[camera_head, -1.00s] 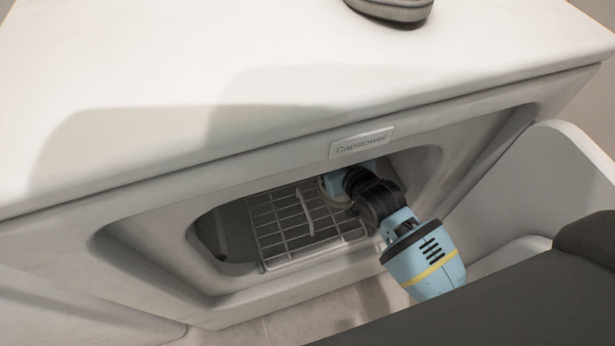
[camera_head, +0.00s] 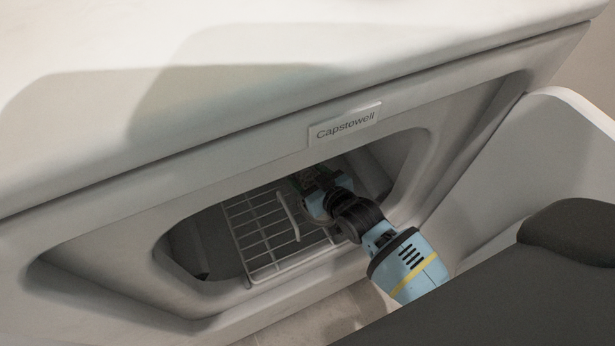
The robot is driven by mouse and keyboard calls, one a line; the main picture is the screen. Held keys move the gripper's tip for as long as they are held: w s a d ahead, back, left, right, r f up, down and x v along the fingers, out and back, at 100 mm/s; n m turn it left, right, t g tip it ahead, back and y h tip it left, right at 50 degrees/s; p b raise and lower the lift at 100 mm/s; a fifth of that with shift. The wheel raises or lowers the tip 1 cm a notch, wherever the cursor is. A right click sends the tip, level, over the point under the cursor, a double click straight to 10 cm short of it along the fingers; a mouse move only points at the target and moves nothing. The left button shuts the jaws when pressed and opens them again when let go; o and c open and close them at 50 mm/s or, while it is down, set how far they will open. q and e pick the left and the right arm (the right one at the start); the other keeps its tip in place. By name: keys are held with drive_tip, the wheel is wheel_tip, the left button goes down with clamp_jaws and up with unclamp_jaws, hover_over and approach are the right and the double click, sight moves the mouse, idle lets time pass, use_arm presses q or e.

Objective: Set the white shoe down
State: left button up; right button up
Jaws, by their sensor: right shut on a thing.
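My right gripper (camera_head: 320,182) is inside the front opening of the white machine, above the back right part of the wire rack (camera_head: 262,240). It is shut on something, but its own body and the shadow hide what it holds. I cannot make out the white shoe in this view. My left gripper is not in view.
The machine's flat top (camera_head: 200,90) fills the upper left; its visible part is bare. A "Capstowell" label (camera_head: 345,124) sits above the opening. A pale open door panel (camera_head: 530,165) stands to the right. The rack's left part is clear.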

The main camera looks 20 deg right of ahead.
drive_tip(key=shift+r, duration=0.1)
drive_tip(key=o, duration=1.4)
drive_tip(key=shift+s, duration=0.1)
drive_tip(key=shift+s+d+r, duration=0.1)
drive_tip(key=shift+s+r, duration=0.05)
drive_tip(key=shift+s, duration=0.15)
drive_tip(key=p+v, duration=0.4)
drive_tip(key=v, duration=0.6)
drive_tip(key=shift+s+r, duration=0.1)
drive_tip(key=shift+s, duration=0.45)
